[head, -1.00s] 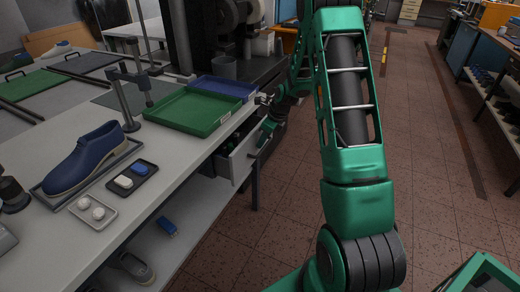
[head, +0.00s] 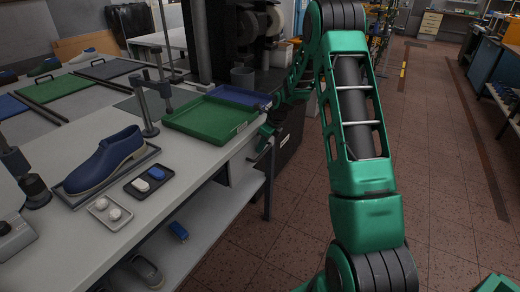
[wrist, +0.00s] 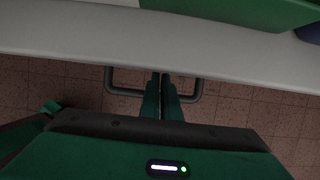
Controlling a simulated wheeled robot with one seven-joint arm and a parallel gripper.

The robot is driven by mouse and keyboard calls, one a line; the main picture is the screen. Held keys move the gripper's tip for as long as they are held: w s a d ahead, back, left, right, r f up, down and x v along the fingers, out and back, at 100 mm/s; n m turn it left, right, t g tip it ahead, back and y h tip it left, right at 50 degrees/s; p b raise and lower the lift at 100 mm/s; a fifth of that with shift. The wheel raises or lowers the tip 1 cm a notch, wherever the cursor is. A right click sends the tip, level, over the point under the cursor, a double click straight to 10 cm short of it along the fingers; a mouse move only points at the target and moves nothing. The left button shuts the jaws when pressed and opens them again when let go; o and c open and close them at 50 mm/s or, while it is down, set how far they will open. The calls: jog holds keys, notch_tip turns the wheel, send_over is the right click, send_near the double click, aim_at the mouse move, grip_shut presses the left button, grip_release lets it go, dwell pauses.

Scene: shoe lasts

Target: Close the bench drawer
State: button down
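The bench drawer's dark U-shaped handle (wrist: 108,80) sticks out from under the bench edge in the wrist view. No open drawer interior shows there, and the drawer looks in line with the bench edge. In the head view my gripper (head: 268,132) is at the bench's right side.
The bench top (head: 205,165) carries a green tray (head: 205,120), a blue tray (head: 238,96), a blue shoe (head: 105,160) and small dishes. Tiled floor (head: 440,170) is open to the right.

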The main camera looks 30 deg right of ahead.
jog(key=shift+w+a+r, duration=0.2)
jog(key=shift+w+a, duration=0.2)
jog(key=shift+a, duration=0.1)
jog(key=shift+r, duration=0.1)
jog(key=s+d+v, duration=0.1)
jog(key=v, duration=0.9)
jog(key=shift+f, duration=0.3)
